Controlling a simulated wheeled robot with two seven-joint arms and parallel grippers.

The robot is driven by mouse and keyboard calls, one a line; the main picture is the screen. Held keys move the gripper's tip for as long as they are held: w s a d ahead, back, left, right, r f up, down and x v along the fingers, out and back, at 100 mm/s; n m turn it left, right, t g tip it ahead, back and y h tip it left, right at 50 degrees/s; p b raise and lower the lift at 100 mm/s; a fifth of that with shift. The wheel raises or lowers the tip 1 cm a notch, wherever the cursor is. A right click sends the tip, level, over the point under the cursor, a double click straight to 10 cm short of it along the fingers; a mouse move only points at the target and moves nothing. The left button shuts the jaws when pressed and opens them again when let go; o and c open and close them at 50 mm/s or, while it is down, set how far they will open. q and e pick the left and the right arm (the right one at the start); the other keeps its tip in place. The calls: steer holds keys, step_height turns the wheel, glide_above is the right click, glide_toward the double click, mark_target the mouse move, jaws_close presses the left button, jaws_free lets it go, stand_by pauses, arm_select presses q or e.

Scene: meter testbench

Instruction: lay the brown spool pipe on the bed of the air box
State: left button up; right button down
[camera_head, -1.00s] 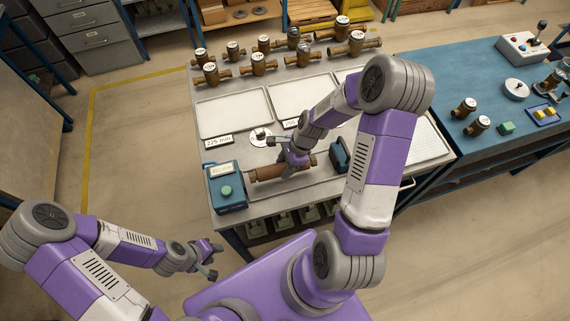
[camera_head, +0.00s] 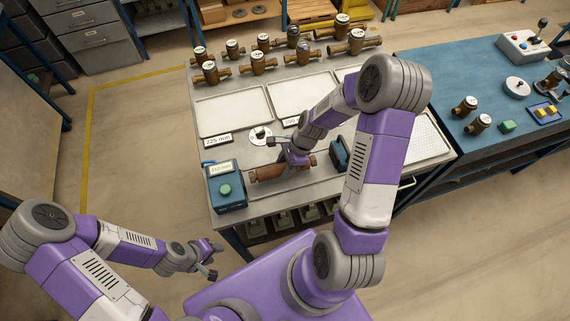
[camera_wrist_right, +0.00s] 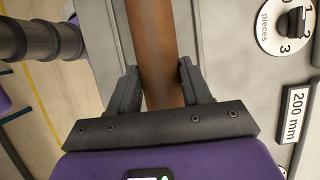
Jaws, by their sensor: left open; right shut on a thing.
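The brown spool pipe (camera_head: 266,173) lies level between the two blue blocks of the air box, the left one with a green button (camera_head: 226,188) and the right one (camera_head: 340,155). My right gripper (camera_head: 293,160) is shut on the pipe near its right part. In the right wrist view the pipe (camera_wrist_right: 154,50) runs between the two dark fingers (camera_wrist_right: 156,92). I cannot tell whether the pipe touches the bed below it. My left gripper (camera_head: 212,259) is open and empty, off the front left of the bench.
White trays (camera_head: 233,110) cover the middle of the bench, with several brass meters (camera_head: 258,63) behind them. A round pieces dial (camera_head: 260,135) and a 225 mm label (camera_head: 218,140) sit behind the air box. A blue table (camera_head: 490,90) stands at the right.

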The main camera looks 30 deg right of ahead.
steer(key=shift+f+b, duration=0.4)
steer(key=shift+f, duration=0.15)
stand_by(0.4)
steer(key=shift+f, duration=0.35)
steer(key=shift+f+b, duration=0.15)
steer(key=shift+b, duration=0.2)
jaws_free()
stand_by(0.4)
steer(key=shift+r+p, duration=3.05)
steer(key=shift+r, duration=0.5)
